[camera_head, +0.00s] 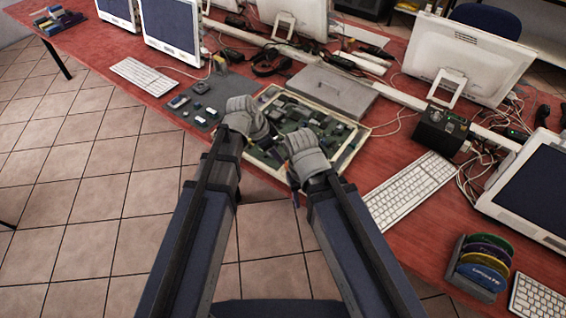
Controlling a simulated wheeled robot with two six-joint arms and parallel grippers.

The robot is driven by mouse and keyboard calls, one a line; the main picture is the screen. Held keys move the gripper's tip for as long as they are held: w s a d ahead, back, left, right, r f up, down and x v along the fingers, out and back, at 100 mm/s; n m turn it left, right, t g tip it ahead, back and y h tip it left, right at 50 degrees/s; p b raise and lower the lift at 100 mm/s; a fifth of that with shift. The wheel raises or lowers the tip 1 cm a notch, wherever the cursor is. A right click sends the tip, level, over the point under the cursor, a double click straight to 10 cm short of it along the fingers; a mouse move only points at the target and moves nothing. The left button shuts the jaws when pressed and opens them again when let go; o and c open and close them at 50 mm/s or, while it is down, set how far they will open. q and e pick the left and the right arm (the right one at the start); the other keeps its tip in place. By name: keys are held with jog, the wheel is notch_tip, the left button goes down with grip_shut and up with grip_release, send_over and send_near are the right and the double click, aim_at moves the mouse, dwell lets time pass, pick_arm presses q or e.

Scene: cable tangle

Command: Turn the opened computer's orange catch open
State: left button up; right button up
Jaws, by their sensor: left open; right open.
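The opened computer (352,152) lies on the red table, a shallow case with a pale rim and dark green boards inside. My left gripper (268,132) is open at its left side. My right gripper (284,150) is open, lower and further right, over the case's near part. Both look empty, and their fingertips are small and dark against the boards. I cannot make out the orange catch; the grippers and arms hide part of the case's near left area.
A grey flat panel (332,92) lies behind the case. A dark mat (205,120) with small parts is at its left. A white keyboard (410,188) lies to the right, near a black box (440,132) and loose cables. A disc rack (478,268) stands at the front right.

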aim_at(287, 167)
pick_arm(q)
jog(key=b+x, duration=0.5)
jog(key=x, duration=0.1)
jog(key=shift+d+f, duration=0.1)
jog(key=shift+f, duration=0.25)
grip_shut()
dwell(0.3)
